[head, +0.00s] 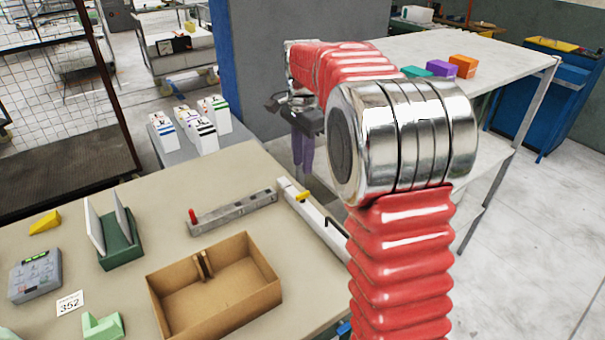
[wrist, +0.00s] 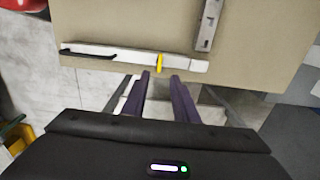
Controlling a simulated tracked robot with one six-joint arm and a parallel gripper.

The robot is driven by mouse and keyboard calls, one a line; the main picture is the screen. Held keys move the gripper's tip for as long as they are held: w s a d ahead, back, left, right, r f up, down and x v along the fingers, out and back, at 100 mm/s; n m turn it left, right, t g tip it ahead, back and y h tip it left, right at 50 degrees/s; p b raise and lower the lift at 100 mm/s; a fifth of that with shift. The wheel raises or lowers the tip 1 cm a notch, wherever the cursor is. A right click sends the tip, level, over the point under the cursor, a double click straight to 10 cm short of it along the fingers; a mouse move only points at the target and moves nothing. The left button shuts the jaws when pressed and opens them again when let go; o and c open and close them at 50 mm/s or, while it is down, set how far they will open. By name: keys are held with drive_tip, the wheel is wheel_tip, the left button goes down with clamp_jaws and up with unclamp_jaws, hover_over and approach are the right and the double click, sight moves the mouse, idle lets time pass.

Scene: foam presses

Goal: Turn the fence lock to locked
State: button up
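A white fence bar (head: 318,220) lies along the table's right edge, with a black handle (head: 335,228) at its near end. A small yellow lever (head: 302,196), apparently the fence lock, sits across the bar toward its far end. In the wrist view the bar (wrist: 120,53) runs across the picture and the yellow lever (wrist: 159,63) points crosswise to it. My gripper (head: 303,172) has purple fingers and hangs beyond the table's edge, apart from the lever. In the wrist view my gripper (wrist: 160,76) is open and empty, with the lever in line with the gap between its fingertips.
A grey rail (head: 232,212) with a red knob lies beside the bar. A cardboard tray (head: 215,290), a green holder (head: 120,245) and a grey control box (head: 35,275) are farther left. A pale table (head: 440,60) is to the right.

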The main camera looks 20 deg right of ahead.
wheel_tip(320, 180, up, 4)
drive_tip(key=shift+f, duration=0.25)
idle(0.5)
